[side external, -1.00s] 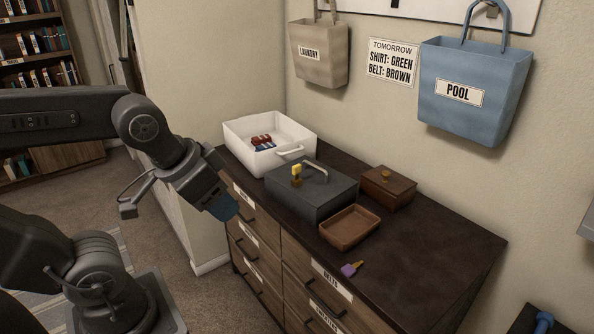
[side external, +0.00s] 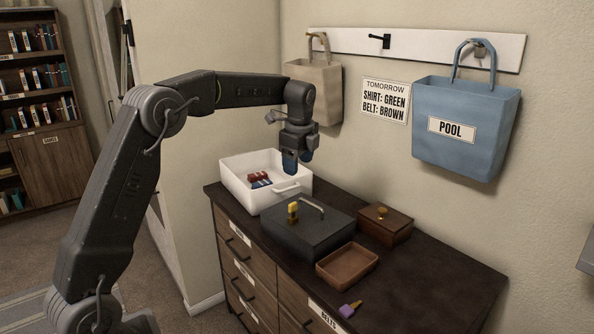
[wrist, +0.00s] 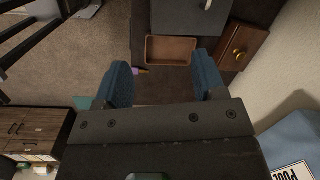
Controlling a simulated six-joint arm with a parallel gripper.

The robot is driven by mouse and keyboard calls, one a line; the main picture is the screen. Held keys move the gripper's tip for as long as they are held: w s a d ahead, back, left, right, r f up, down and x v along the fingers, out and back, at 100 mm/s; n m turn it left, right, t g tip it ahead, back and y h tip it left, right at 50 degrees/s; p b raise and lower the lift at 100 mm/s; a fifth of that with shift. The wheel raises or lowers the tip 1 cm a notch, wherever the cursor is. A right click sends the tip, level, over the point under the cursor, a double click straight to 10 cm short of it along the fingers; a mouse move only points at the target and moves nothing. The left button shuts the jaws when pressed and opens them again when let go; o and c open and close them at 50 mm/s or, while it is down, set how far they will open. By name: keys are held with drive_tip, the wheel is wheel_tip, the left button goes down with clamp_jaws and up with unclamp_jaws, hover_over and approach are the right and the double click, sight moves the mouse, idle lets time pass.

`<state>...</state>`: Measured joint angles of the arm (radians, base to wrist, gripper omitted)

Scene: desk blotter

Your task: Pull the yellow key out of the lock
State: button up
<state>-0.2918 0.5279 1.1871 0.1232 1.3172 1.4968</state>
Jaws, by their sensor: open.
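The yellow key (side external: 293,208) stands upright in the lock on top of a dark grey box (side external: 322,238) with a bar handle. The box sits on the dresser top. My gripper (side external: 295,168) points down above and behind the box, near the white bin's right end, apart from the key. In the wrist view my gripper (wrist: 163,75) shows two blue fingers spread apart with nothing between them. The grey box (wrist: 185,18) is cut by the top edge there, and the yellow key is out of that view.
A white bin (side external: 240,188) holds red and blue items. A brown tray (side external: 328,277), a lidded wooden box (side external: 384,232) and a purple key (side external: 350,309) lie on the dresser (side external: 430,285). The blue POOL bag (side external: 466,150) and beige bag (side external: 327,95) hang on the wall.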

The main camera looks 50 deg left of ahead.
sight(293, 203)
drive_tip(key=w+a+f+m, duration=0.1)
drive_tip(key=a+f, duration=0.1)
drive_tip(key=f, duration=0.4)
drive_tip(key=w+a+f+m, duration=0.1)
drive_tip(key=a+f, duration=0.1)
drive_tip(key=f, duration=0.4)
drive_tip(key=w+a+f+g, duration=0.1)
drive_tip(key=a+f, duration=0.2)
drive_tip(key=f, duration=0.4)
drive_tip(key=shift+w+m, duration=0.15)
drive_tip(key=shift+m, duration=0.25)
drive_tip(key=c, duration=1)
drive_tip(key=shift+r, duration=3.35)
drive_tip(key=shift+r, duration=1.5)
